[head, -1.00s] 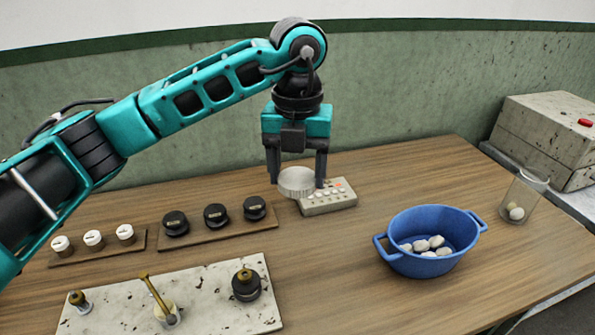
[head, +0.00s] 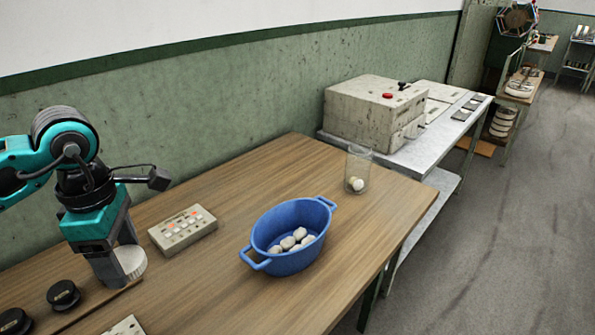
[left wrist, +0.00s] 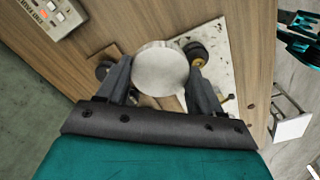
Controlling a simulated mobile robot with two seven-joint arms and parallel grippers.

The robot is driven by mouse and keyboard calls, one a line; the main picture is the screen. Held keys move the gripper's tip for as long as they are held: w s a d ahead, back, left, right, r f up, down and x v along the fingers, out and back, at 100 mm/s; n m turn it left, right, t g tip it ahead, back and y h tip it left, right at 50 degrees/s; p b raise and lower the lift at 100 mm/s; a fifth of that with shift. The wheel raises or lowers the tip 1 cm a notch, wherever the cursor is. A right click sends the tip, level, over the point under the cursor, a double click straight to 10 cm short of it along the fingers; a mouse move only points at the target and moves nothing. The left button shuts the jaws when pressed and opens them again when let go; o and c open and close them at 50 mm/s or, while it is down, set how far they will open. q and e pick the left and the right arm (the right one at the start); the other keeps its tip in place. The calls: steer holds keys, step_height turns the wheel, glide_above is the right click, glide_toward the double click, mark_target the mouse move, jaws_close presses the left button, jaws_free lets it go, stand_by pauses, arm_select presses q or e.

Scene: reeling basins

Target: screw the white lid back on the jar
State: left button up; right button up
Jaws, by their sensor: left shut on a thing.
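My left gripper (head: 120,264) is at the left edge of the head view, pointing down and shut on the white lid (head: 131,262). The lid is round with a ribbed side. In the left wrist view the lid (left wrist: 160,69) sits between the two fingertips, its flat face showing. The clear glass jar (head: 358,168) stands upright and open at the table's far right corner, with white balls inside. The lid is well to the left of the jar, apart from it.
A blue two-handled basin (head: 262,240) with several pale lumps stands between the lid and the jar. A beige button box (head: 183,229) lies near the gripper. A grey machine (head: 355,115) is beyond the jar.

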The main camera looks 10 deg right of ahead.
arm_select(q)
steer(key=m, duration=0.3)
steer(key=s+f+m, duration=0.1)
steer(key=shift+a+m, duration=0.4)
steer(key=m, duration=0.3)
steer(key=f+m, duration=0.1)
steer(key=shift+s+a+m, duration=0.3)
steer(key=shift+s, duration=0.1)
steer(key=m, duration=0.2)
steer(key=s+f+m, duration=0.1)
steer(key=m, duration=0.2)
steer(key=a+m, duration=0.1)
steer(key=m, duration=0.2)
steer(key=shift+s+f, duration=0.3)
